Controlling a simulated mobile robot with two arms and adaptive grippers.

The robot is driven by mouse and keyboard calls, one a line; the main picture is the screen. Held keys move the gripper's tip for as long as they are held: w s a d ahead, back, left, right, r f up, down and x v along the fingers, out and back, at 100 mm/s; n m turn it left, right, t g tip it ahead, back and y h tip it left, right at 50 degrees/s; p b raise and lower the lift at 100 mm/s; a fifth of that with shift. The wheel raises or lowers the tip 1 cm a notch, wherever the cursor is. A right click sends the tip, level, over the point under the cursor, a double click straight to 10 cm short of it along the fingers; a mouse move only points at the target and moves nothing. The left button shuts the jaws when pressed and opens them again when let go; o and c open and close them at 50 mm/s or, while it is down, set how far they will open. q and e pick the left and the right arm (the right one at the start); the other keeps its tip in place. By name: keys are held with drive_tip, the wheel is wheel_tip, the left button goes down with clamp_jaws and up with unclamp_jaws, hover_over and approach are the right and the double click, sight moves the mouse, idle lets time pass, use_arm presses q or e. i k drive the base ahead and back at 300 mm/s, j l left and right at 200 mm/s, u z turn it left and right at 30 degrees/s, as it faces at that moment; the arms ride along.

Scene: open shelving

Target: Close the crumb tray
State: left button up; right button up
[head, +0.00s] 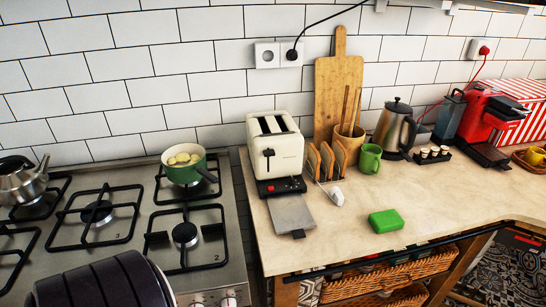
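The cream toaster (276,155) stands upright on the counter, right of the stove, with two empty-looking slots on top. Its dark base has a red-lit control strip (281,186) at the front. The crumb tray (290,211), a flat grey plate with a small dark tab at its front end, sticks out from under the toaster's front toward the counter's front edge. Neither of my grippers is in view, and nothing touches the tray.
A green sponge-like block (386,221) lies right of the tray. The stove (132,262) with a green pot (186,165) is at left. Counter in front of the tray is clear.

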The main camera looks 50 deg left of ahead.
sight(289, 212)
drive_tip(key=u, duration=1.25)
